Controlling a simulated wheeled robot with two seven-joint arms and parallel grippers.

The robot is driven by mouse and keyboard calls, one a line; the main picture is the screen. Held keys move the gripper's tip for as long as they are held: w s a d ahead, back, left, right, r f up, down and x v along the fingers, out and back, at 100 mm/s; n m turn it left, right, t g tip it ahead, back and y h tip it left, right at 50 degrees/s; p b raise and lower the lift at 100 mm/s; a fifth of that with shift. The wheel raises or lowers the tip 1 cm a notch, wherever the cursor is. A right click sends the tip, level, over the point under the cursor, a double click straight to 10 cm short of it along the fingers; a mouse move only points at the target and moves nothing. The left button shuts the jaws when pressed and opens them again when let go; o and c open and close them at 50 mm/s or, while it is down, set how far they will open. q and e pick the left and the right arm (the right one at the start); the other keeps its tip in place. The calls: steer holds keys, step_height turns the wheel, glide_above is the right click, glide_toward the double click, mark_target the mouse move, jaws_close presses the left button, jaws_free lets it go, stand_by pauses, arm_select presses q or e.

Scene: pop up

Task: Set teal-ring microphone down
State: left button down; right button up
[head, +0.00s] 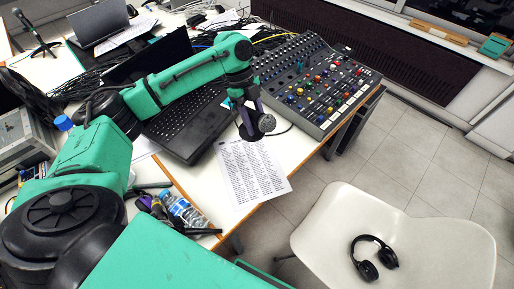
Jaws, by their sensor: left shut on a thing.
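My left gripper (247,122) reaches in from the left and is shut on a microphone, whose round grey head (266,123) shows at the fingertips. The fingers hide most of the microphone's body, and I cannot clearly make out its teal ring. The gripper appears above the right edge of the open laptop (188,126) and the upper end of a printed sheet (253,173). I cannot tell how far the microphone is above the table. My right gripper is not in view.
A mixing console (318,82) stands right of the gripper. A water bottle (185,211) and small dark items lie near the table's front edge. A white chair (440,240) holds headphones (373,258). Cables and another laptop (98,22) crowd the back left.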

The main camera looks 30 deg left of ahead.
arm_select(q)
steer(key=f, duration=0.5)
steer(key=f+p, duration=0.1)
steer(key=f, duration=0.3)
steer(key=s+f, duration=0.1)
steer(key=f, duration=0.4)
steer(key=shift+s+d+f+p, duration=0.1)
steer(key=shift+d+f+p, duration=0.2)
steer(key=shift+f+p, duration=0.05)
step_height(320, 180, down, 2)
steer(key=shift+s+d+f, duration=0.1)
steer(key=shift+s, duration=0.05)
steer(key=shift+c, duration=1.8)
jaws_free()
steer(key=shift+f, duration=0.1)
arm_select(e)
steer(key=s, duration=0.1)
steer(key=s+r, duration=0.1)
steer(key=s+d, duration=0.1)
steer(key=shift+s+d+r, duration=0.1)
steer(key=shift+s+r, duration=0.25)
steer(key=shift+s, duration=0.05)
